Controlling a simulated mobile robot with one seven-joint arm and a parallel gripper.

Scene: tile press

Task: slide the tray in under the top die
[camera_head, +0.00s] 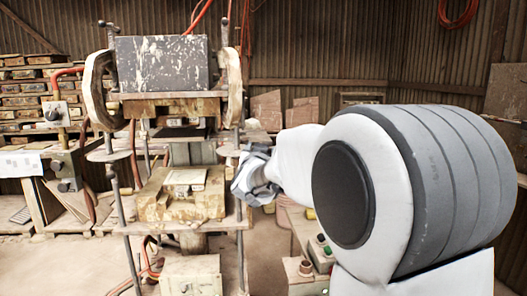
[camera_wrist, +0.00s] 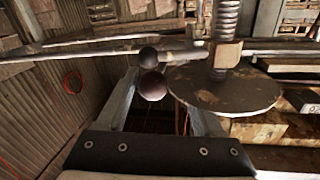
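The tray cannot be told apart surely; a pale flat piece (camera_head: 186,177) lies on the worn tan block (camera_head: 160,207) on the press's lower shelf. Above it, with a gap, hangs the upper part of the press, with a dark block (camera_head: 182,132) that may be the top die. My gripper (camera_head: 247,178) is just right of the shelf, by the right post. In the wrist view my gripper's two fingers (camera_wrist: 155,88) stand apart. Two dark ball knobs (camera_wrist: 148,57) (camera_wrist: 152,86) show near the fingertips; I cannot tell whether they touch.
A round worn disc (camera_wrist: 235,92) and a threaded rod (camera_wrist: 228,22) are close at the right in the wrist view. The press's right post (camera_head: 240,255) stands near my gripper. A control box (camera_head: 321,252) with buttons is at the lower right. Bricks (camera_head: 20,95) are stacked at left.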

